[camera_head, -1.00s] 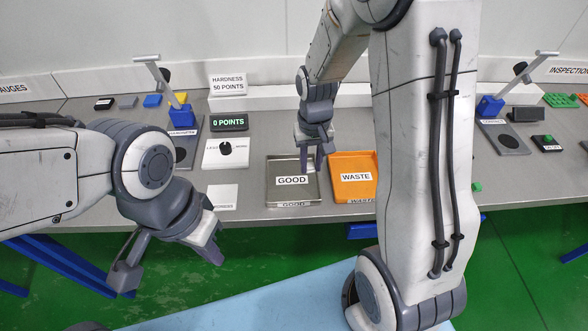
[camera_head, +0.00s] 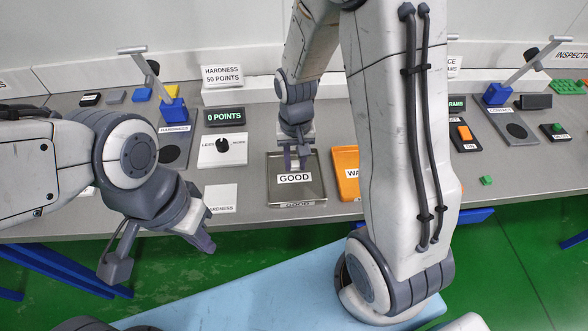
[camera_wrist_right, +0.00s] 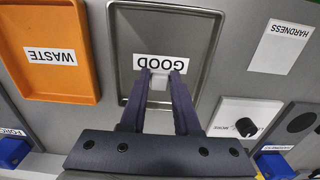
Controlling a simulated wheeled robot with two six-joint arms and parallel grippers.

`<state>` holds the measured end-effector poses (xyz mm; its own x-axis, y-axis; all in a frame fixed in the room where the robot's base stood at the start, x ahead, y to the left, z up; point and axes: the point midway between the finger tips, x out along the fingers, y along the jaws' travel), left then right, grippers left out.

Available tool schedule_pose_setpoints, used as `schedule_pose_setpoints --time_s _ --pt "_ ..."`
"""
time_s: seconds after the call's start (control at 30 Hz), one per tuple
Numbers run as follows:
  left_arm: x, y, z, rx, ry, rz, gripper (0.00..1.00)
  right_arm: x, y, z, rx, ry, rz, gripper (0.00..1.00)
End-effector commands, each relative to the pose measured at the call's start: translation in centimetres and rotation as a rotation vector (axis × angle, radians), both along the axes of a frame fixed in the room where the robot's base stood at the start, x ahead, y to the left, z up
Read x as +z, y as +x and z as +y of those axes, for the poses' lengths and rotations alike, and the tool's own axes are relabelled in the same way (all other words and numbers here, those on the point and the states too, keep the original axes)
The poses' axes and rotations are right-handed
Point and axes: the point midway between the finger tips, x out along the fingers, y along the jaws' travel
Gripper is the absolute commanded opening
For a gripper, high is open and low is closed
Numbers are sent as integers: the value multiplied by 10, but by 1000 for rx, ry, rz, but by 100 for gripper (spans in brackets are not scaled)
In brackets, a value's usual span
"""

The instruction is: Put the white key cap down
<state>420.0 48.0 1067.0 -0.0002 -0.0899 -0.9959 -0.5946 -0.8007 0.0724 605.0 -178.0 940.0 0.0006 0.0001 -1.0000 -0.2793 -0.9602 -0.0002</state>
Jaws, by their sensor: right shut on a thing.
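The white key cap (camera_wrist_right: 159,82) is between the fingertips of my right gripper (camera_wrist_right: 160,78) in the right wrist view. In the head view my right gripper (camera_head: 295,160) points down over the middle of the grey GOOD tray (camera_head: 318,197), shut on the cap. The tray also shows in the right wrist view (camera_wrist_right: 210,50). I cannot tell whether the cap touches the tray floor. My left gripper (camera_head: 158,256) is open and empty in front of the bench's front edge, apart from the cap.
The orange WASTE tray (camera_head: 346,190) stands right of the GOOD tray, partly hidden by my right arm. A white dial plate (camera_head: 222,150) and a HARDNESS card (camera_head: 221,198) lie to the left. A "0 POINTS" display (camera_head: 225,116) stands behind the dial.

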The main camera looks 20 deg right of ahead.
Motion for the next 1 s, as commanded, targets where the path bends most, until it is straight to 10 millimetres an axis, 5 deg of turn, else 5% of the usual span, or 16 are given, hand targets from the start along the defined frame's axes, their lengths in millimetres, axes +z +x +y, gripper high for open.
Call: schedule_pose_setpoints --time_s 0.3,0.7,0.73,0.8,1.0 --pt "3 0 0 0 0 0 0 -39 0 3 2 0 3 0" --pt "0 0 0 0 0 0 0 -45 1 3 3 0 0 0" --pt "0 0 0 0 0 0 0 -45 1 3 3 0 0 34" --pt "1 0 0 0 0 0 0 -44 1 3 3 0 0 60" --pt "1 0 0 0 0 0 0 -43 1 3 3 0 0 60"
